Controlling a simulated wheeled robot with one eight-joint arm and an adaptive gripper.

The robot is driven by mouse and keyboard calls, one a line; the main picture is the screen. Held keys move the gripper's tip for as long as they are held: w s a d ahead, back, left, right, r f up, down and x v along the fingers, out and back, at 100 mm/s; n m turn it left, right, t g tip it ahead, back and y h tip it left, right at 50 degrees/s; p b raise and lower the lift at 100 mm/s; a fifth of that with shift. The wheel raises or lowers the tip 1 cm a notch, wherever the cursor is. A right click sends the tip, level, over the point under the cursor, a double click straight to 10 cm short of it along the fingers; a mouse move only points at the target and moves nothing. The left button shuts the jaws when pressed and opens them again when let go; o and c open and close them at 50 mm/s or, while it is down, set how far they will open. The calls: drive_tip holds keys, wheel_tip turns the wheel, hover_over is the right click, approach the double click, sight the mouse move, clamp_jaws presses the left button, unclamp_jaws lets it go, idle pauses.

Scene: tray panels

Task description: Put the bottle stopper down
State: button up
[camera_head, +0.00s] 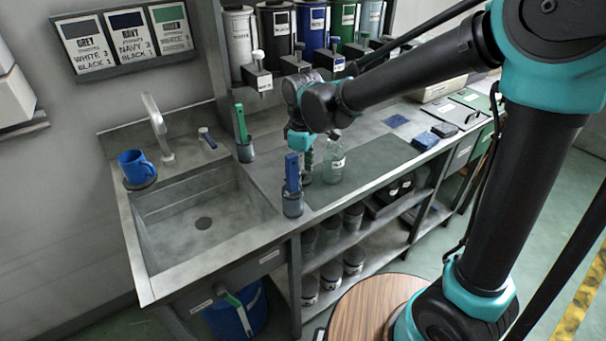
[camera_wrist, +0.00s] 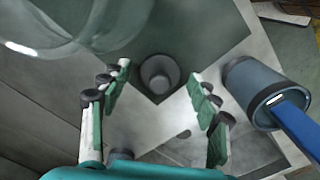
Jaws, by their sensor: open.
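The bottle stopper appears to be the small grey round piece (camera_wrist: 158,76) on the corner of the dark mat in the wrist view. My gripper (camera_wrist: 161,78) is open, with one finger on each side of this piece in the picture; I cannot tell whether either finger touches it. In the head view my gripper (camera_head: 305,165) points down at the counter, just left of a clear bottle (camera_head: 334,162). The stopper cannot be made out clearly there. The clear bottle (camera_wrist: 75,22) fills the upper left of the wrist view.
A grey cup (camera_head: 292,204) with a blue-handled tool stands close to my gripper; the cup (camera_wrist: 250,82) is at right in the wrist view. The sink (camera_head: 160,246) lies to the left. The dark mat (camera_head: 385,155) is clear right of the bottle.

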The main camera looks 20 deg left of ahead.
sight(303, 172)
wheel_tip(303, 172, up, 12)
drive_tip(key=shift+f, duration=0.15)
idle(0.5)
